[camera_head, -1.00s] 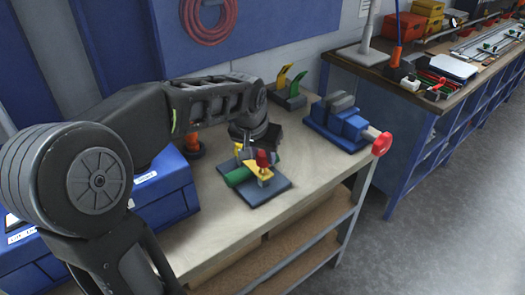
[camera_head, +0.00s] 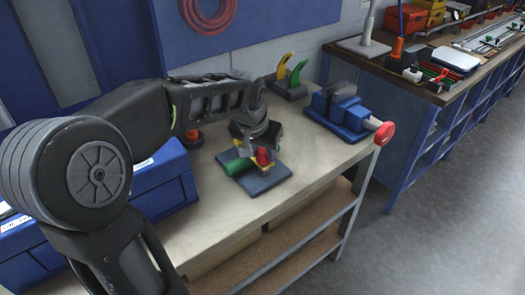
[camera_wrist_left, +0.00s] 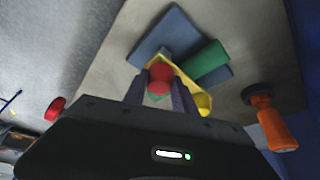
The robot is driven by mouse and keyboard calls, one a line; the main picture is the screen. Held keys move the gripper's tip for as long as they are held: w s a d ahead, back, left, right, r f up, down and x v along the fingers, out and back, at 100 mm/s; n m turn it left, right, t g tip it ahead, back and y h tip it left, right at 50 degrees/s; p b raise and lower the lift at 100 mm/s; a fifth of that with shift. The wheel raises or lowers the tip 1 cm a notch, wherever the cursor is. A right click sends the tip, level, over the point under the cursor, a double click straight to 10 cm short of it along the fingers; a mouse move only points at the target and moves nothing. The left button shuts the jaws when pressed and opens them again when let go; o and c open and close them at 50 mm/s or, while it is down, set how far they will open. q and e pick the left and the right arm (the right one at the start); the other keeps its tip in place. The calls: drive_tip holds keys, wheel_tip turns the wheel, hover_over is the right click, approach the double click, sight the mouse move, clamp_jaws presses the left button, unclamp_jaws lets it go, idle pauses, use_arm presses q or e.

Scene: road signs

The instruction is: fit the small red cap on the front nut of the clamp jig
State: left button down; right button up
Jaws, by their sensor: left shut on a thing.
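The clamp jig has a dark blue-grey base plate (camera_head: 266,183), a green cylinder (camera_head: 238,166) and yellow clamp parts (camera_wrist_left: 197,95), and it stands on the workbench. My left gripper (camera_head: 262,150) is low over the jig and hides much of its yellow part. In the left wrist view, my left gripper (camera_wrist_left: 161,84) is shut on the small red cap (camera_wrist_left: 159,88). Another rounded red part (camera_wrist_left: 160,71) shows just beyond the cap, in line with it. Whether the cap touches a nut cannot be told, as the nuts are hidden. My right gripper is not in view.
A blue vise (camera_head: 340,113) with a red knob stands at the bench's right end. Yellow and green clamps (camera_head: 288,80) stand behind the jig. A blue toolbox (camera_head: 160,188) lies left. An orange-handled tool (camera_wrist_left: 272,125) stands beside the jig. The bench front is clear.

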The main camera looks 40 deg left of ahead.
use_arm(q)
drive_tip(key=shift+f, duration=0.25)
drive_tip(key=c, duration=0.9)
unclamp_jaws()
drive_tip(key=b+v, duration=0.1)
drive_tip(key=v, duration=0.7)
drive_tip(key=shift+f, duration=0.1)
